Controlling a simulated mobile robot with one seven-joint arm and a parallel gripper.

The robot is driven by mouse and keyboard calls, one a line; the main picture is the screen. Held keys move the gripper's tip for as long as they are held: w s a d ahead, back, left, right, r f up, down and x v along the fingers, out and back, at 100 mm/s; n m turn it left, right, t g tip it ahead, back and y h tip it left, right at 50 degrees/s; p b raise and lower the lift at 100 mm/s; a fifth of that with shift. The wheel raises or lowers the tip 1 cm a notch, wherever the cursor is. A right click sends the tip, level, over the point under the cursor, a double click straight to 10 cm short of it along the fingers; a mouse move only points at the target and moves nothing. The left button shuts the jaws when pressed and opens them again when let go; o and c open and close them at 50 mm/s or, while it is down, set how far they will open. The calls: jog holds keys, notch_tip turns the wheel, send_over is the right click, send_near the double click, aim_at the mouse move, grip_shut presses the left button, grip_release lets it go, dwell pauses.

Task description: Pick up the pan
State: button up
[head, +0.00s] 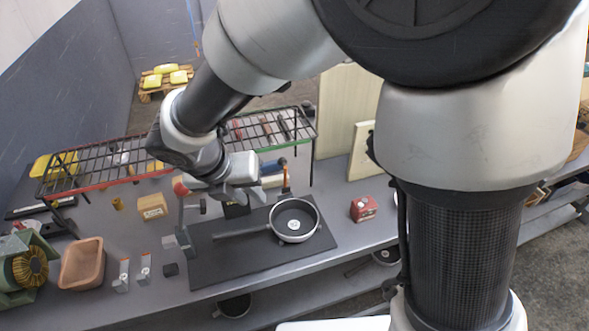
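The pan (296,207) is round and dark inside with a pale rim. It sits upright on a flat black mat (225,268) on the grey workbench, its dark handle (242,234) pointing left. My gripper (236,200) hangs from my arm above and behind the handle, apart from the pan as far as I can see. Its fingers are small and partly hidden, so I cannot tell whether they are open or shut.
A black wire rack (95,172) spans the back of the bench. A red box (363,208) stands right of the mat. A wooden block (152,207), a brown tray (82,263) and a green machine (22,262) are at left. More pans (236,306) lie on the lower shelf.

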jog(key=b, duration=0.2)
send_near(294, 222)
jog(key=a, duration=0.4)
jog(key=shift+w+a+f, duration=0.2)
jog(key=shift+w, duration=0.05)
jog(key=x, duration=0.4)
jog(key=shift+a+f, duration=0.25)
jog(key=shift+w+d+f+b, duration=0.15)
jog(key=shift+w+f+b, duration=0.05)
jog(key=shift+f+b, duration=0.15)
grip_shut()
